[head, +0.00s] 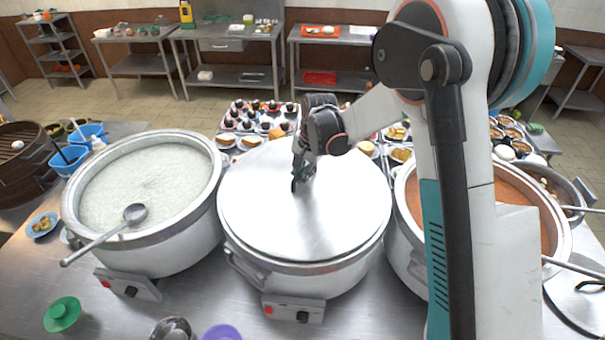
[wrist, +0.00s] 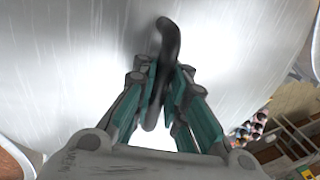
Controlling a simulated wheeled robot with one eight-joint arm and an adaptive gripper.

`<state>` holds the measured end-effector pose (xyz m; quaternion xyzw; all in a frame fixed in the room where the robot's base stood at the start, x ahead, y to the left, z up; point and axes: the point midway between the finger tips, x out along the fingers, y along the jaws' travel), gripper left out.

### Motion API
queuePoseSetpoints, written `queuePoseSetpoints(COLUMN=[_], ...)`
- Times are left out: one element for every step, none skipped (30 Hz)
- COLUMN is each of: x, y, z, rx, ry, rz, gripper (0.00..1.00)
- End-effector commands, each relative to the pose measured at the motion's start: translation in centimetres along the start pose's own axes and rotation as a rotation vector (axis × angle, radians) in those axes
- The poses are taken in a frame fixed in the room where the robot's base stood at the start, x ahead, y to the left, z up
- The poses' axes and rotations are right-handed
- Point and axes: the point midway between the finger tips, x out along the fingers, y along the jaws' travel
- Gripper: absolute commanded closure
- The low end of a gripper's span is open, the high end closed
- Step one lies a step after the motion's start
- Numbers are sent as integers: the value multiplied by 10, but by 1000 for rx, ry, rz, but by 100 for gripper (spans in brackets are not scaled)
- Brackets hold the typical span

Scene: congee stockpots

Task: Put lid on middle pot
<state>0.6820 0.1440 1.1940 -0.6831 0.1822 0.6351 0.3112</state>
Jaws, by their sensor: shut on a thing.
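The silver lid (head: 260,205) lies over the middle pot (head: 290,278) and covers its whole mouth in the head view. Whether it is fully seated all round I cannot tell. The lid (wrist: 60,60) also fills much of the wrist view, with its dark curved handle (wrist: 170,40) standing up from it. My gripper (head: 300,180) is over the middle of the lid, shut on the handle. In the wrist view my gripper (wrist: 162,90) has its fingers on both sides of the handle.
An open pot of pale congee (head: 150,185) with a ladle (head: 105,235) stands on the left. A pot of orange-brown food (head: 508,215) stands on the right, partly behind my arm. Small dishes (head: 262,115) stand behind the middle pot. A green lid-like item (head: 62,314) lies front left.

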Motion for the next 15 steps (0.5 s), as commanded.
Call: queuePoseSetpoints(x=[0, 0, 0, 0, 0, 1, 1, 2, 2, 3, 3, 4, 4, 4, 5], y=[0, 0, 0, 0, 0, 0, 0, 0, 0, 0, 0, 1, 1, 1, 1], z=[0, 0, 0, 0, 0, 0, 0, 0, 0, 0, 0, 0, 0, 0, 0], rx=[0, 0, 0, 0, 0, 0, 0, 0, 0, 0, 0, 0, 0, 0, 0], ry=[0, 0, 0, 0, 0, 0, 0, 0, 0, 0, 0, 0, 0, 0, 0], rz=[0, 0, 0, 0, 0, 0, 0, 0, 0, 0, 0, 0, 0, 0, 0], gripper=[100, 100, 100, 100, 100, 100, 100, 100, 100, 100, 100, 100, 100, 100, 100])
